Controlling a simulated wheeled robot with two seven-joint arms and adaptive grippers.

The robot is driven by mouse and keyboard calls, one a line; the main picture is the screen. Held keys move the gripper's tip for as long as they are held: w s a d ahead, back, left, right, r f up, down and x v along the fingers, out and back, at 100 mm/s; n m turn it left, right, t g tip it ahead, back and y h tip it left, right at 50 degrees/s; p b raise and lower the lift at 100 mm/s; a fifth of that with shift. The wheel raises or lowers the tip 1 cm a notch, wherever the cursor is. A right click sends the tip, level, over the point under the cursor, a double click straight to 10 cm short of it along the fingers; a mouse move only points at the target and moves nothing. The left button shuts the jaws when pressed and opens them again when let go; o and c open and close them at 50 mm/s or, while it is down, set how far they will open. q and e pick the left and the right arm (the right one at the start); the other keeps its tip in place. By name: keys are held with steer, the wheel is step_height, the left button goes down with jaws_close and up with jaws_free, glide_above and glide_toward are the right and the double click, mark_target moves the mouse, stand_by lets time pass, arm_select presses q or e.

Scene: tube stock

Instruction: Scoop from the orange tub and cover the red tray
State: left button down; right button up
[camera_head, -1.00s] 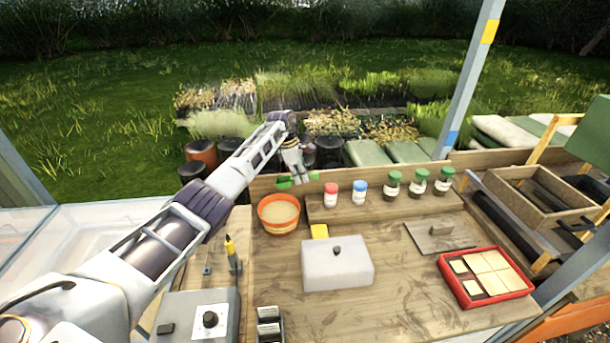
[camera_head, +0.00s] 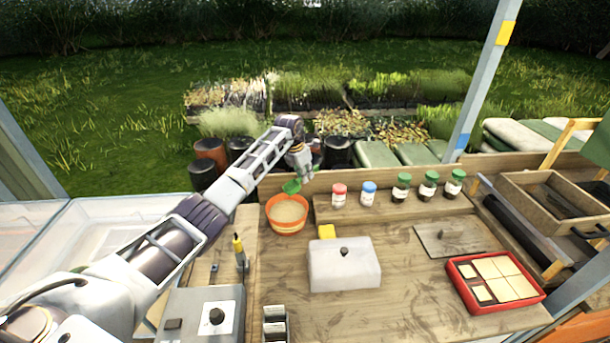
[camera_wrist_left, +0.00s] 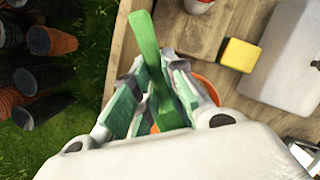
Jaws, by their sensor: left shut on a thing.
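The orange tub (camera_head: 287,228) stands at the back left of the wooden bench, filled with a tan material. My left gripper (camera_head: 300,170) is above the tub's back rim, shut on a green scoop (camera_head: 291,187). The scoop is over the back of the tub; I cannot tell whether it touches the fill. In the left wrist view the green scoop (camera_wrist_left: 152,60) runs between the fingers (camera_wrist_left: 150,105), and the tub (camera_wrist_left: 208,88) is mostly hidden behind them. The red tray (camera_head: 494,304) is at the front right, with several pale square blocks in it. My right gripper is out of view.
A white lidded box (camera_head: 345,268) stands between tub and tray, with a yellow block (camera_head: 327,231) behind it. Several capped jars (camera_head: 402,188) line the back shelf. A flat board with a handle (camera_head: 448,238) lies behind the tray.

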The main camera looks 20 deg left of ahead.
arm_select(q)
steer(key=shift+n, duration=0.3)
steer(key=shift+f, duration=0.1)
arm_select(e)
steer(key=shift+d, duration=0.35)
